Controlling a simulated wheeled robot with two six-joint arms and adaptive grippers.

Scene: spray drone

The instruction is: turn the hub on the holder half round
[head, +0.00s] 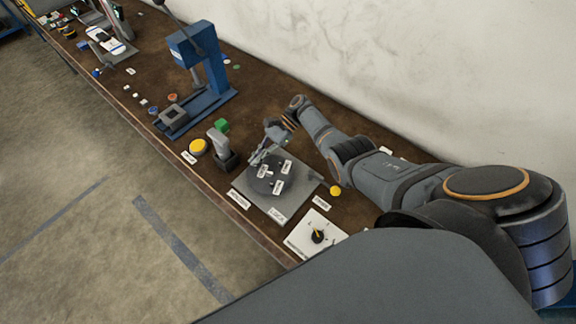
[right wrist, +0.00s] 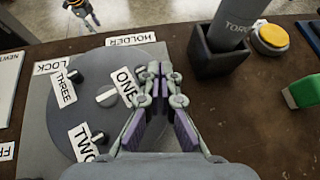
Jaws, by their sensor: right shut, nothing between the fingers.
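The hub is a dark grey round disc (head: 265,187) on the holder, a lighter grey square plate (head: 301,190). The right wrist view shows the hub (right wrist: 85,128) with labels ONE, TWO and THREE beside small knobs or studs. The holder (right wrist: 157,49) carries HOLDER and LOCK labels there. My right gripper (head: 254,162) is at the hub's far edge. In its wrist view, the right gripper (right wrist: 160,72) is shut and empty, its tips beside the ONE label; contact with the hub cannot be told. My left gripper (right wrist: 90,17) shows small at the wrist view's top; its opening is unclear.
A grey tool stands in a dark block (head: 227,160) beside a yellow button (head: 198,146) and a green block (head: 222,125). A white dial panel (head: 316,235) lies near the front edge. A blue press (head: 205,65) stands farther left. The wall runs behind the bench.

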